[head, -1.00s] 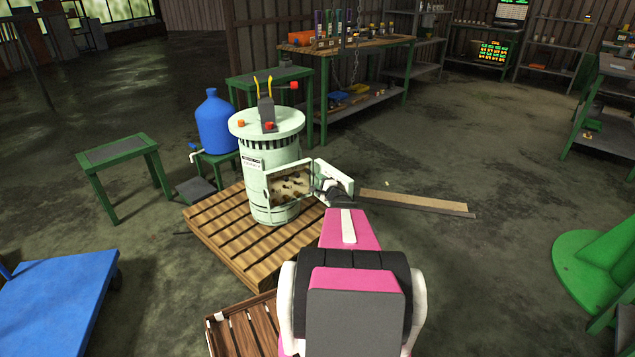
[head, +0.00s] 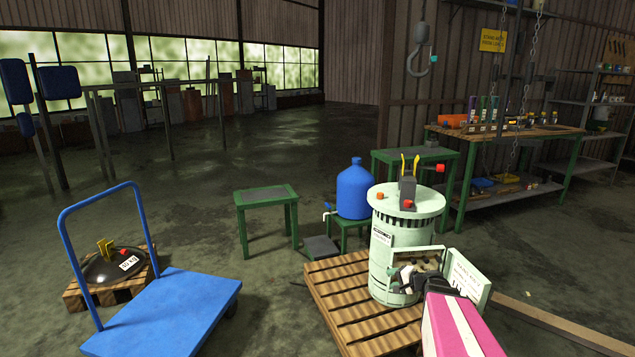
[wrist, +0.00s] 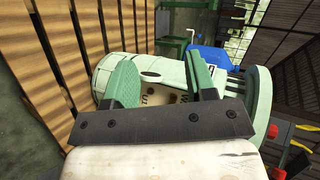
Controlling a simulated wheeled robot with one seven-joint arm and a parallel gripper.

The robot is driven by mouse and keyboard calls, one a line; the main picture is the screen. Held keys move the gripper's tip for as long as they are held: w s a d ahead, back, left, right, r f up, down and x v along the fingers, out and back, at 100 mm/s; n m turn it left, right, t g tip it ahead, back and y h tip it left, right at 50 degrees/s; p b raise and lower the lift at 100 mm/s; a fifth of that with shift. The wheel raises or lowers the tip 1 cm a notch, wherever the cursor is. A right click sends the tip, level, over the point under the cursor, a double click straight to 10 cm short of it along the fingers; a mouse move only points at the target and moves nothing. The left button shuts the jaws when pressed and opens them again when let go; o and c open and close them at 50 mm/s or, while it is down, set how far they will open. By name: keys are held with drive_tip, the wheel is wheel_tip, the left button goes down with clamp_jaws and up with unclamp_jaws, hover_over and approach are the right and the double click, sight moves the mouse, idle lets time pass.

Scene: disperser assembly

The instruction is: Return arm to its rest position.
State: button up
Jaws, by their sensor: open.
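My pink arm (head: 455,325) comes in from the lower right of the head view and reaches to the pale green disperser (head: 398,240). My gripper (head: 408,278) is at the disperser's front opening, beside its open hatch door (head: 466,277). In the wrist view my gripper (wrist: 164,80) has its two green-padded fingers spread apart with nothing held between them. The disperser (wrist: 258,100) lies sideways in that view, and its pale interior panel shows between the fingers. Whether the fingertips touch the disperser or its door, I cannot tell.
The disperser stands on a wooden pallet (head: 345,310). A blue jug (head: 355,190) on a green stand is behind it. A blue cart (head: 175,312) is at lower left. A plank (head: 560,325) lies on the floor to the right.

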drive_tip(key=s+a+n+g+h, duration=0.2)
drive_tip(key=s+a+n+g, duration=0.35)
drive_tip(key=s+a, duration=0.45)
drive_tip(key=s+a+r+n+g+h, duration=0.1)
drive_tip(key=s+r+n+g+h, duration=0.2)
drive_tip(key=s+h, duration=0.3)
drive_tip(key=s+g, duration=0.1)
drive_tip(key=s, duration=0.2)
drive_tip(key=shift+s+r+h, duration=0.15)
drive_tip(key=shift+s+h, duration=0.2)
drive_tip(key=shift+h, duration=0.05)
drive_tip(key=shift+a+n, duration=0.1)
drive_tip(key=shift+n, duration=0.15)
